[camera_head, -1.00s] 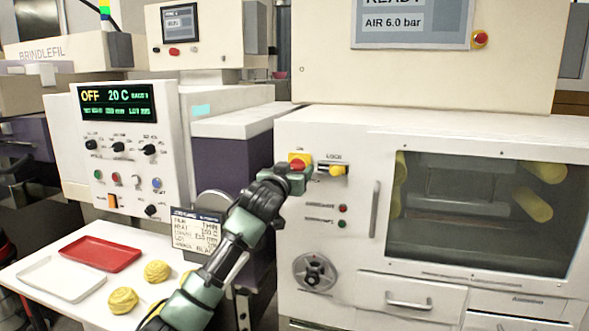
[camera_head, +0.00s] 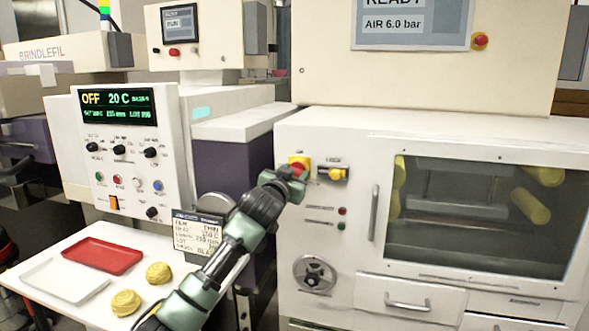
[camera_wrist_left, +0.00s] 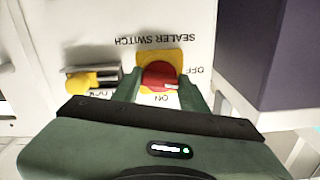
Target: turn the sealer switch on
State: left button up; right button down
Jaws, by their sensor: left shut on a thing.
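The sealer switch (camera_head: 299,160) is a red knob on a yellow plate, on the front of the white machine. In the left wrist view the red knob (camera_wrist_left: 158,75) shows with upside-down lettering, "SEALER SWITCH", "OFF" and "ON". My left gripper (camera_head: 291,172) is at the knob, and in the left wrist view its two fingers (camera_wrist_left: 160,88) are shut on the knob from either side. I cannot tell clearly which label the knob points to. The left panel's display (camera_head: 117,103) reads "OFF 20 C". My right gripper is not in view.
A yellow lock handle (camera_head: 338,174) sits close beside the switch. A printed card (camera_head: 197,234) stands behind my forearm.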

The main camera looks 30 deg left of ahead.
pick_arm(q)
jog(key=shift+m+p, duration=5.35)
jog(key=shift+m, duration=2.35)
jog(key=o, duration=1.4)
jog(key=shift+s, duration=0.1)
jog(key=b+v, duration=0.2)
jog(key=v, duration=0.5)
jog(key=shift+s, duration=0.3)
